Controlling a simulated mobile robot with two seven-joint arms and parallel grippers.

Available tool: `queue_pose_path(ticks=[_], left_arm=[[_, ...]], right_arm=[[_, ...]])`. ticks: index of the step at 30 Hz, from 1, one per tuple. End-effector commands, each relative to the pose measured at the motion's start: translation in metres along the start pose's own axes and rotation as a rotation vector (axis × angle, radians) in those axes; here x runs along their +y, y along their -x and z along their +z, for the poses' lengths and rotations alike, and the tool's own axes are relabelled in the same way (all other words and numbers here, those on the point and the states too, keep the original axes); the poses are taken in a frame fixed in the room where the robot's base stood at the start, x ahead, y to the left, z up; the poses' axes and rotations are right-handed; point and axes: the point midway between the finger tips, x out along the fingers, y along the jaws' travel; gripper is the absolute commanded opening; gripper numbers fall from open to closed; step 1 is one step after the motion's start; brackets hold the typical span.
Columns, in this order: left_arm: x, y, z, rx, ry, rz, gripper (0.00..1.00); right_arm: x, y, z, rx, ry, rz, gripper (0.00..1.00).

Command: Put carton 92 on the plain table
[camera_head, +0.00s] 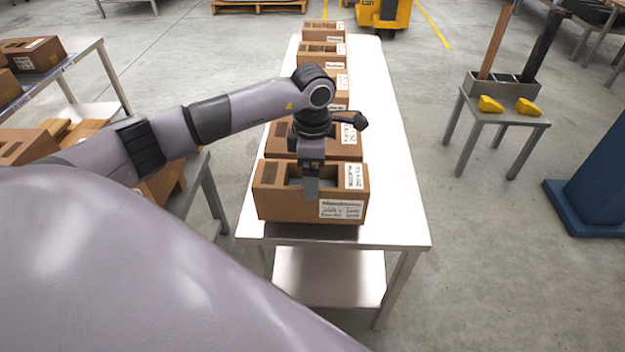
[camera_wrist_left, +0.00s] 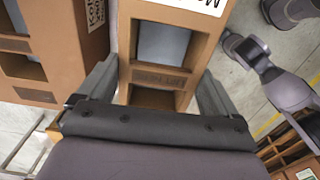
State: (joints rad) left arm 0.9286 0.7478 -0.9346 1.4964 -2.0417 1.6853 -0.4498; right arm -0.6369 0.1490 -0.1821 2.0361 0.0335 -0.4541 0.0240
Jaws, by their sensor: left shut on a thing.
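A brown carton (camera_head: 280,205) with white labels is at the near end of a long white-topped table (camera_head: 395,215). Its label is too small to read, so I cannot tell whether it is carton 92. My left gripper (camera_head: 311,188) comes down on it from above and is shut on it. In the left wrist view the fingers lie on either side of this carton (camera_wrist_left: 160,75), which has openings in its face. I cannot tell whether its base touches the tabletop. My right gripper is not identifiable in either view.
Several similar cartons (camera_head: 325,50) stand in a row behind, the nearest close to the held one. The tabletop's right strip is bare. A small grey table (camera_head: 500,115) with yellow pieces stands right. A side table (camera_head: 85,45) with cartons stands left.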

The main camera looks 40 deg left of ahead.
Motion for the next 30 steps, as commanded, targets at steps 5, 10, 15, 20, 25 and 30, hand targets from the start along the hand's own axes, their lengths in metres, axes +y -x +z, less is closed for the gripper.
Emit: queue_pose_path(ticks=[5,10,15,20,25,30], left_arm=[[0.0,-0.027,0.0,0.001,0.001,-0.002,0.2],[0.0,-0.029,0.0,-0.001,0.0,0.0,0.2],[0.0,-0.031,0.0,0.0,0.0,0.0,0.2],[0.0,-0.032,0.0,0.001,0.001,-0.001,1.0],[0.0,-0.03,0.0,0.001,0.001,-0.001,1.0],[0.001,-0.012,0.0,-0.001,0.0,0.001,1.0]], right_arm=[[-0.001,-0.001,0.001,0.0,-0.003,-0.001,0.43],[-0.001,-0.001,0.0,0.0,-0.003,-0.001,0.43],[-0.001,-0.003,0.002,0.001,-0.003,-0.002,0.43],[-0.001,-0.002,0.002,0.001,-0.002,-0.002,0.43],[-0.001,-0.002,0.001,0.001,-0.002,-0.002,0.43],[-0.001,0.0,-0.002,0.001,0.0,-0.002,0.43]])
